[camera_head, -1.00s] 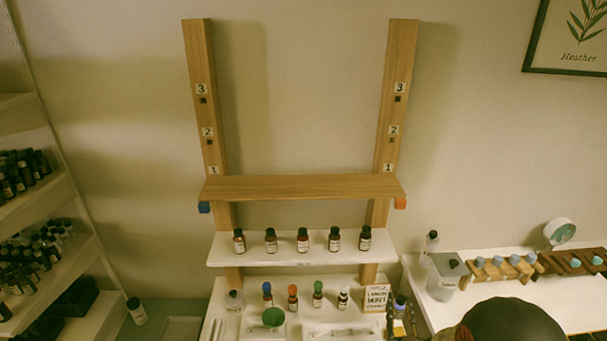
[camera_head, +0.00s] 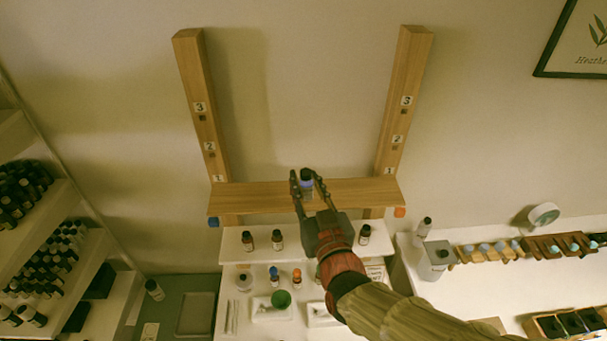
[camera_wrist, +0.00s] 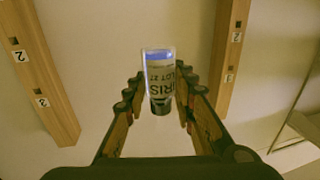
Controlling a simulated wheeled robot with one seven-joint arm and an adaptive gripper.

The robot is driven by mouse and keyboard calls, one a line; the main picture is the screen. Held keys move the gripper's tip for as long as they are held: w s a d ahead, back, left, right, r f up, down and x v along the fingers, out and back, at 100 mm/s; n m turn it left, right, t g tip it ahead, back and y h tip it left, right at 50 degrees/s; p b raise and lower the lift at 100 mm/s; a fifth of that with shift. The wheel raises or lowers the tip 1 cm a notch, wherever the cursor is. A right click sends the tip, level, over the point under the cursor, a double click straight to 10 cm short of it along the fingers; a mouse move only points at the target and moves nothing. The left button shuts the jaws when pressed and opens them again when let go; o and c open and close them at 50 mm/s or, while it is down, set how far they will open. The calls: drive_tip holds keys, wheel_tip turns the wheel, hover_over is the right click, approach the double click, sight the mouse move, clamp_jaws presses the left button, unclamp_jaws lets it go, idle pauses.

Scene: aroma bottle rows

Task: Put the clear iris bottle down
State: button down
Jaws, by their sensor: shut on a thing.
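The clear iris bottle (camera_wrist: 159,75) has a white label reading IRIS, a blue band and a dark cap. In the wrist view it appears upside down between the fingers. My gripper (camera_head: 308,183) is shut on it. In the head view the bottle (camera_head: 306,184) is upright, cap up, in front of the middle of the wooden shelf (camera_head: 240,196). I cannot tell whether its base touches the shelf. The shelf spans two wooden posts, near the marks 1, and is otherwise bare.
The wooden posts (camera_head: 201,105) rise on both sides, numbered 1 to 3. Below is a white shelf (camera_head: 290,244) with dark bottles, partly hidden by my arm.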

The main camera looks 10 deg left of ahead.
drive_tip(key=shift+s+a+r, duration=0.25)
drive_tip(key=shift+a+r, duration=0.1)
drive_tip(key=shift+r, duration=0.35)
drive_tip(key=shift+w+a, duration=0.1)
drive_tip(key=shift+a, duration=0.15)
drive_tip(key=w+a+f+p, duration=0.2)
drive_tip(key=w+a+f, duration=0.25)
drive_tip(key=w, duration=0.25)
drive_tip(key=p, duration=0.2)
hover_over(279, 195)
drive_tip(key=f, duration=0.4)
drive_tip(key=shift+s+d+f, duration=0.1)
drive_tip(key=shift+s+d, duration=0.05)
drive_tip(key=shift+s, duration=0.2)
drive_tip(key=shift+w+a+f, duration=0.2)
drive_tip(key=shift+w+f, duration=0.05)
drive_tip(key=shift+f, duration=0.25)
wheel_tip(279, 195, down, 3)
drive_tip(key=shift+w+p, duration=0.1)
drive_tip(key=shift+p, duration=0.5)
drive_tip(key=shift+f, duration=0.15)
drive_tip(key=c, duration=1.5)
unclamp_jaws()
